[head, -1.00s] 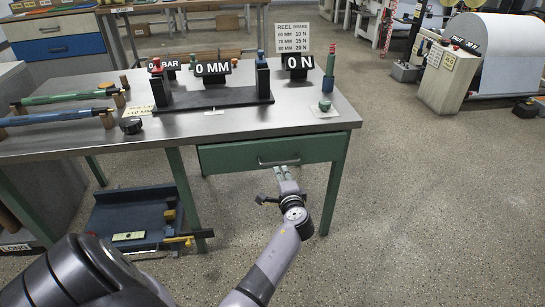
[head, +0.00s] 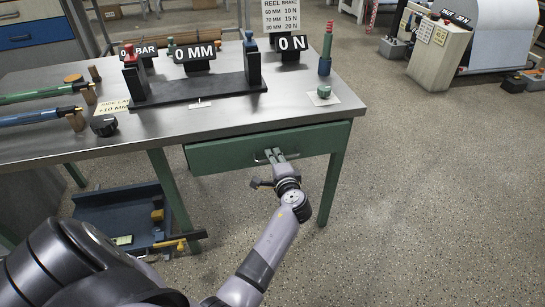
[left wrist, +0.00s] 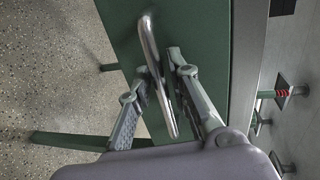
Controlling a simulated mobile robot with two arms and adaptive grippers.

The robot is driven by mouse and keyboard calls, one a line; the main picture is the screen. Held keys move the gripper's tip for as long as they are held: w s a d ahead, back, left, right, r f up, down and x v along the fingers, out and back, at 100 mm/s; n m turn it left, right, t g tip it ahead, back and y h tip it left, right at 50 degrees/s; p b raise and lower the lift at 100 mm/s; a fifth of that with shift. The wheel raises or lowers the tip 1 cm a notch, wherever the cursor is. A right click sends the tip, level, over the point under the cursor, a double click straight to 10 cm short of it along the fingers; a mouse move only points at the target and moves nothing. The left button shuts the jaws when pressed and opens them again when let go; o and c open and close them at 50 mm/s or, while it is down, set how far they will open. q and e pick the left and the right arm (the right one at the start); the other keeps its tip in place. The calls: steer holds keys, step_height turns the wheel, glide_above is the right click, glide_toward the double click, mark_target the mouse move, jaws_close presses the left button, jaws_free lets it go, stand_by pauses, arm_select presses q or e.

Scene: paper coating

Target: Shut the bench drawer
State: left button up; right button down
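The green bench drawer (head: 225,154) sits under the right part of the steel-topped bench (head: 160,128). I cannot tell how far its front stands out from the bench. Its metal bar handle (head: 262,161) is at the middle of the front. My left gripper (head: 276,155) is at the handle, with its fingertips against or close to the drawer front. In the left wrist view the fingers (left wrist: 160,68) are spread, with the handle (left wrist: 158,75) passing between them and the green front (left wrist: 210,35) behind. My right gripper is out of view.
On the bench stand display signs, a black stand (head: 200,92), a green knob (head: 324,91) and rods at the left. A blue tray-like unit (head: 115,210) lies beneath. The floor (head: 430,200) to the right is clear; a machine with a white roll stands beyond.

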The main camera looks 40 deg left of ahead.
arm_select(q)
steer(key=shift+c, duration=0.3)
jaws_close()
stand_by(0.4)
